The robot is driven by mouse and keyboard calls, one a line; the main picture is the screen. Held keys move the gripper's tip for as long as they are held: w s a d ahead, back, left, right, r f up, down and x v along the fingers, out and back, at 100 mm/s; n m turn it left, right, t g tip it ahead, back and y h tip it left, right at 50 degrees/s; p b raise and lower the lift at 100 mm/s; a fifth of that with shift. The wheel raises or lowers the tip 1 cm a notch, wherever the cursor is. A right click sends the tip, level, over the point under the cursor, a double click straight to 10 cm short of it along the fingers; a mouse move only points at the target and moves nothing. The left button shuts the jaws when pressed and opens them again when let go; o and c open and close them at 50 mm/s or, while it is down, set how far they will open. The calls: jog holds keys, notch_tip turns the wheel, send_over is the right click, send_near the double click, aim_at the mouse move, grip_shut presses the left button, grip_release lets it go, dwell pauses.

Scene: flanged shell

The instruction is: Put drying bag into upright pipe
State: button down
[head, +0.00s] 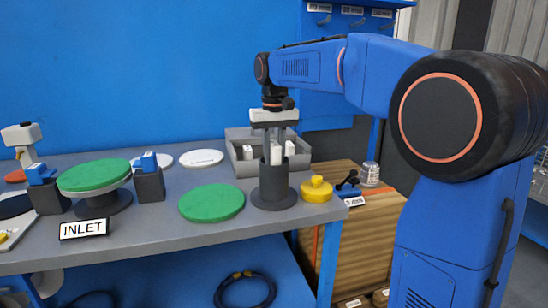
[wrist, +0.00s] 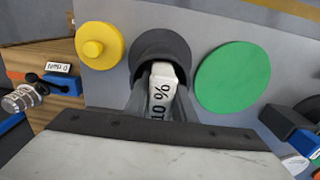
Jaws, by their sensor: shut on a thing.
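My gripper (head: 276,148) is shut on a white drying bag (head: 276,153) and points straight down over the upright pipe (head: 273,184). The pipe is dark grey with a round base flange and stands on the bench. In the head view the bag's lower end is at the pipe's mouth, and the pipe's near wall seems to hide its bottom. In the wrist view the bag (wrist: 162,92), marked "10 %", is between the fingers in front of the pipe's dark opening (wrist: 160,48). How deep it sits inside I cannot tell.
A yellow knobbed cap (head: 316,190) stands right of the pipe, and a green disc (head: 212,203) lies left. A grey bin (head: 236,136) with white pieces is behind. An INLET sign (head: 84,229) and a green-topped stand (head: 95,176) are further left.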

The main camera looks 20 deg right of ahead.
jog(key=c, duration=1.4)
grip_release()
notch_tip(320, 180, up, 17)
jog(key=shift+r, duration=0.2)
jog(key=s+d+f+t, duration=0.2)
jog(key=s+d+f, duration=0.1)
jog(key=s+f, duration=1.3)
jog(key=s+d+f+t, duration=0.2)
jog(key=s+d+f, duration=0.2)
jog(key=s+f, duration=1.3)
notch_tip(320, 180, down, 2)
jog(key=shift+s+f+t, duration=0.1)
jog(key=shift+s+t, duration=0.1)
jog(key=shift+t, duration=0.2)
